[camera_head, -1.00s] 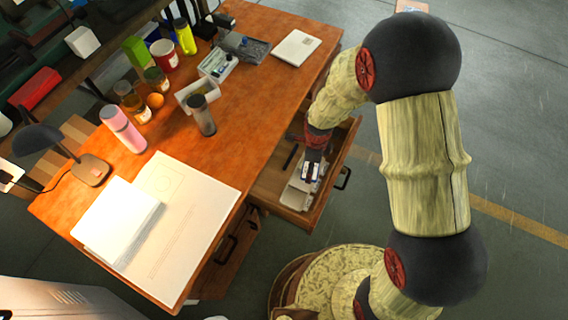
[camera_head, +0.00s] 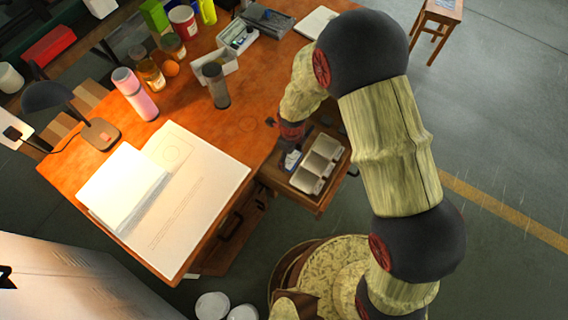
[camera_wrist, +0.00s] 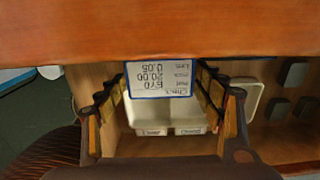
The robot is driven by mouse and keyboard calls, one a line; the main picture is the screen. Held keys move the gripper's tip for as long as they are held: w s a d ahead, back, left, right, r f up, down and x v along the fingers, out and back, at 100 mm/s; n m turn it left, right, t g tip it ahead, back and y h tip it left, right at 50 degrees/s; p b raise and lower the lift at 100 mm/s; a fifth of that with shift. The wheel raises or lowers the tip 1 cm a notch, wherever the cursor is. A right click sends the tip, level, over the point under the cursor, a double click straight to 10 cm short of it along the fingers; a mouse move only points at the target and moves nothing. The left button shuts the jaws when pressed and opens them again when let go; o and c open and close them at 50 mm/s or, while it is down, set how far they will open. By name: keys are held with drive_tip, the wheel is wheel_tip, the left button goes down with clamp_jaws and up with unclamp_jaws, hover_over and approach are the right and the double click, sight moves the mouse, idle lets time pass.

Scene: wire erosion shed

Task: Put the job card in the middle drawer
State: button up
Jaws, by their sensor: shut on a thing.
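The job card (camera_wrist: 158,78) is a small white card with a blue border and printed text, upside down in the wrist view. My gripper (camera_wrist: 160,92) is shut on it, one finger at each side. In the head view my gripper (camera_head: 291,142) is at the desk's front edge, over the left part of an open drawer (camera_head: 322,204). White trays (camera_head: 318,164) stand in this drawer, and they show below the card in the wrist view (camera_wrist: 168,115). I cannot tell which drawer of the stack is open. The card appears above the trays, not lying in them.
The orange desk top (camera_head: 240,125) overhangs close to my gripper. Papers (camera_head: 195,190), a grey tumbler (camera_head: 215,85), a pink bottle (camera_head: 135,94) and a lamp (camera_head: 98,134) stand on it. Grey blocks (camera_wrist: 290,75) sit in the drawer's right part. A stool (camera_head: 440,12) stands behind.

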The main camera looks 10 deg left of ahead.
drive_tip(key=shift+s+a+f+b, duration=0.15)
drive_tip(key=shift+a+f+b, duration=0.25)
drive_tip(key=shift+a+f, duration=0.7)
drive_tip(key=shift+a+f+b, duration=0.1)
drive_tip(key=shift+f+b, duration=0.4)
drive_tip(key=shift+f, duration=1.25)
drive_tip(key=o, duration=1.2)
drive_tip(key=shift+f, duration=0.1)
wheel_tip(320, 180, up, 12)
drive_tip(key=p, duration=0.3)
drive_tip(key=shift+p, duration=0.4)
drive_tip(key=shift+r, duration=0.25)
